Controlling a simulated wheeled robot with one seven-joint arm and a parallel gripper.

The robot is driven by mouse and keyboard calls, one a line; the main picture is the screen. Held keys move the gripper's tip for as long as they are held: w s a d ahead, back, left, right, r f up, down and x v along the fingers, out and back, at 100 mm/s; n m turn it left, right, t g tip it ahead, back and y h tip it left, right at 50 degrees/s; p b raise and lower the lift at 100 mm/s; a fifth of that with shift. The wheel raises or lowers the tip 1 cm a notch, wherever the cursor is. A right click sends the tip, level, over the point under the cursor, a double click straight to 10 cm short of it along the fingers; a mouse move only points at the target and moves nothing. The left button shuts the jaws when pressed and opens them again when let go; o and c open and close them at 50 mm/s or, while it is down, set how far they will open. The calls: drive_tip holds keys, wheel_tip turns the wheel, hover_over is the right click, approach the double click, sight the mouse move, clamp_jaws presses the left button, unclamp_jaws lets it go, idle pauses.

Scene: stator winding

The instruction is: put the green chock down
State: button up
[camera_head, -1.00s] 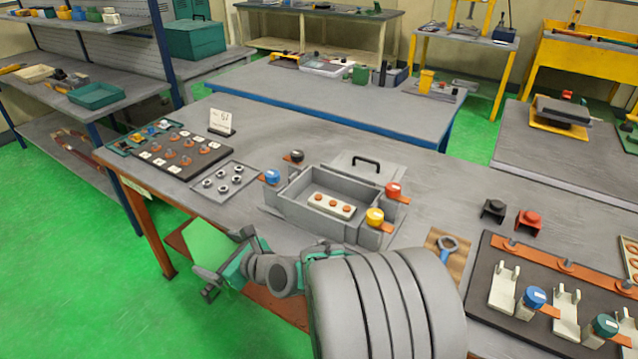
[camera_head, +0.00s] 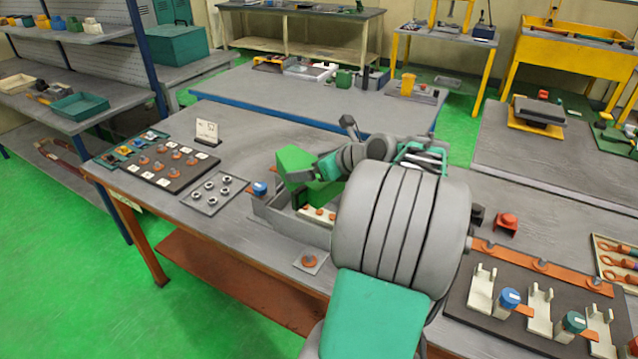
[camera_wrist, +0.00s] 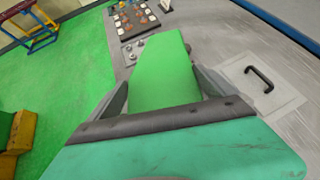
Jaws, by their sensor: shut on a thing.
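The green chock (camera_head: 294,162) is held in my gripper (camera_head: 312,178), above or just behind the grey open box in the head view. In the wrist view the chock (camera_wrist: 165,72) is a long bright green block between my gripper's two fingers (camera_wrist: 166,95), which press on its sides. Its lower end and any contact beneath it are hidden, so I cannot tell whether it touches anything.
The grey box (camera_head: 268,214), partly hidden by my arm, holds a pale strip with orange discs (camera_head: 318,214). A grey lid with a black handle (camera_wrist: 262,80) lies right of the chock. A tray of rings (camera_head: 215,193) lies left.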

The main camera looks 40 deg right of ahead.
drive_tip(key=w+d+f, duration=0.2)
drive_tip(key=d+f, duration=0.1)
drive_tip(key=f, duration=0.2)
drive_tip(key=w+d+f+p, duration=0.1)
drive_tip(key=d+f, duration=0.2)
drive_tip(key=f, duration=0.2)
drive_tip(key=shift+w+p, duration=0.3)
drive_tip(key=shift+w, duration=0.05)
drive_tip(key=o, duration=1.7)
drive_tip(key=shift+f, duration=0.1)
